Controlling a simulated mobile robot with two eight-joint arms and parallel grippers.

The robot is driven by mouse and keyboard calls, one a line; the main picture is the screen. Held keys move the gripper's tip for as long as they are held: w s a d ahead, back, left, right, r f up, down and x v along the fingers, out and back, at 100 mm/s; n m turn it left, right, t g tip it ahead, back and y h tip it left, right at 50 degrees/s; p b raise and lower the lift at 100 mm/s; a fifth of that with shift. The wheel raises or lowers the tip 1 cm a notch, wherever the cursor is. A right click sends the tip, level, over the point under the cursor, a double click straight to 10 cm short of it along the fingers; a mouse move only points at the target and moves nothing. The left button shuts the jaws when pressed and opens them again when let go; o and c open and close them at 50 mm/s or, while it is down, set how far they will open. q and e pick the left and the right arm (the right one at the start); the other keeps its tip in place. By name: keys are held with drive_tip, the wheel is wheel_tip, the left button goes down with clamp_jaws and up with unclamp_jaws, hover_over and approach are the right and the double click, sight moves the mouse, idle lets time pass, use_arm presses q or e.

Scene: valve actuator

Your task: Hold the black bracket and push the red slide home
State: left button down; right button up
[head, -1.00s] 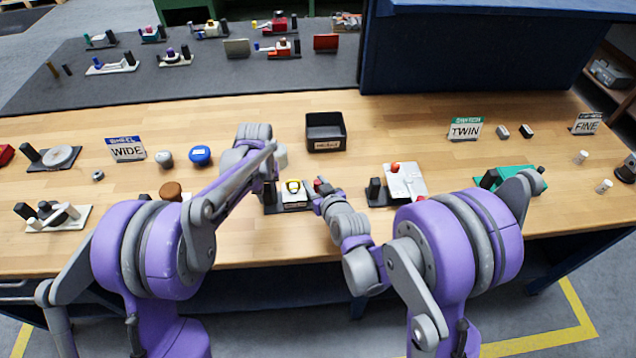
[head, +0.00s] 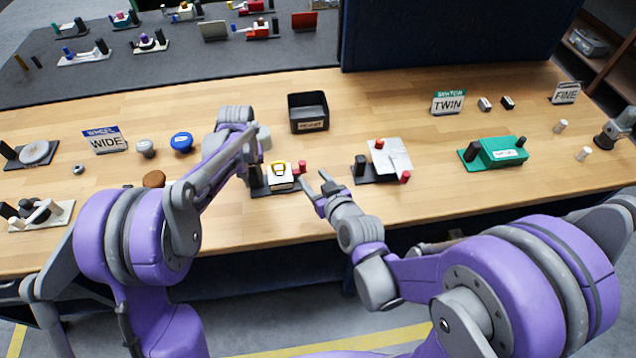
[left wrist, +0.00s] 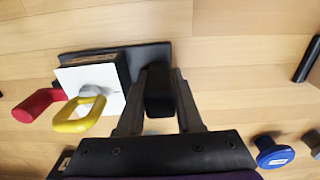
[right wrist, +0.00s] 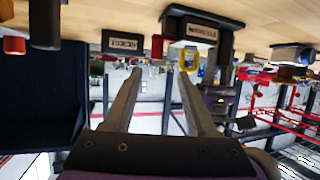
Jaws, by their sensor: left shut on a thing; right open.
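The valve unit has a black base (head: 272,190), a white block (head: 280,177) and a yellow handle (head: 278,166) on top. Its black bracket (left wrist: 160,92) stands upright between the fingers of my left gripper (left wrist: 158,80), which is shut on it. The red slide (head: 302,167) sticks out of the block's right side; it also shows in the left wrist view (left wrist: 38,105), with a cylindrical red end. My right gripper (head: 316,178) is open and empty, a short gap to the right of the red slide. In the right wrist view the slide (right wrist: 157,46) is beyond the open fingers (right wrist: 158,75).
A black bin (head: 308,112) is behind. A blue knob (head: 181,142) and a brown knob (head: 154,179) lie to the left. Bare wood lies in front of the bin.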

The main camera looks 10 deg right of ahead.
use_arm(q)
drive_tip(key=shift+s+f, duration=0.2)
drive_tip(key=shift+f, duration=0.05)
use_arm(e)
drive_tip(key=shift+v, duration=1.25)
drive_tip(key=shift+f, duration=0.1)
use_arm(q)
drive_tip(key=shift+c, duration=2.4)
unclamp_jaws()
drive_tip(key=shift+w, duration=0.1)
drive_tip(key=shift+r, duration=0.1)
drive_tip(key=shift+w, duration=0.15)
use_arm(e)
drive_tip(key=shift+w, duration=0.15)
use_arm(q)
drive_tip(key=shift+r, duration=0.15)
